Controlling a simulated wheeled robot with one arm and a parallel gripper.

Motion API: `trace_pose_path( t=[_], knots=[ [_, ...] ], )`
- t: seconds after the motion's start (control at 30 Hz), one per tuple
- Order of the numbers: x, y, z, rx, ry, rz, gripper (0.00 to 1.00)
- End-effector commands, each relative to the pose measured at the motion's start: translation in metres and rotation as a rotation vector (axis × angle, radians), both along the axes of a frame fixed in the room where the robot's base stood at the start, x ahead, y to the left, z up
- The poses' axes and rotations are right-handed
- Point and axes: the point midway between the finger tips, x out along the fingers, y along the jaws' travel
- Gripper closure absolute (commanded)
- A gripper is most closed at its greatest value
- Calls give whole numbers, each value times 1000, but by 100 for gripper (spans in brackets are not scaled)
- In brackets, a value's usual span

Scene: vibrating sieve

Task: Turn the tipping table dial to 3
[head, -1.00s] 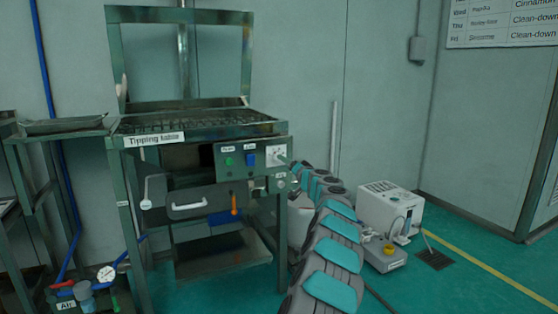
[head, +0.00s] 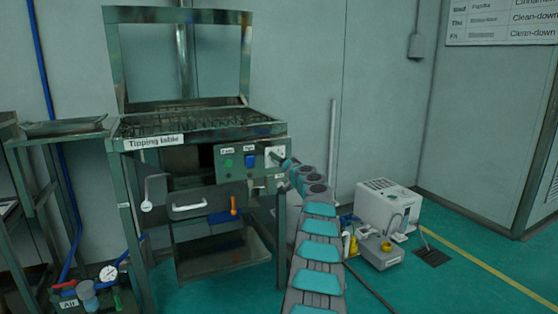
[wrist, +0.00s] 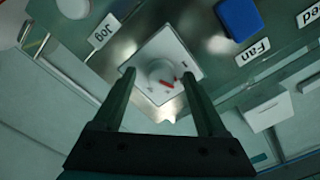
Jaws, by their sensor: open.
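The tipping table (head: 118,190) is a green metal frame with a control panel on its right front. The dial (wrist: 161,72) is a round white knob with a red pointer on a white square plate (wrist: 183,52); small marks on the plate are too blurred to read. In the head view the dial plate (head: 272,153) is partly covered by my gripper (head: 284,161). In the wrist view my gripper (wrist: 160,80) is open, with one finger on each side of the knob. I cannot tell whether the fingers touch it.
A blue switch (head: 250,161) and a green button (head: 229,163) sit left of the dial. A drawer with a white handle (head: 188,207) and an orange lever (head: 233,205) are below. A white machine (head: 385,206) stands on the floor at right.

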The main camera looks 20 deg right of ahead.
Motion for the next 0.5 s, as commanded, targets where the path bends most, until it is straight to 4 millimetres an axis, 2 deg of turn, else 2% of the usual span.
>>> trace_pose_path(
  t=[0.27,0.5],
  knots=[
    [1,1,0,0,0,1,25],
    [1,1,0,0,0,1,50]
  ],
)
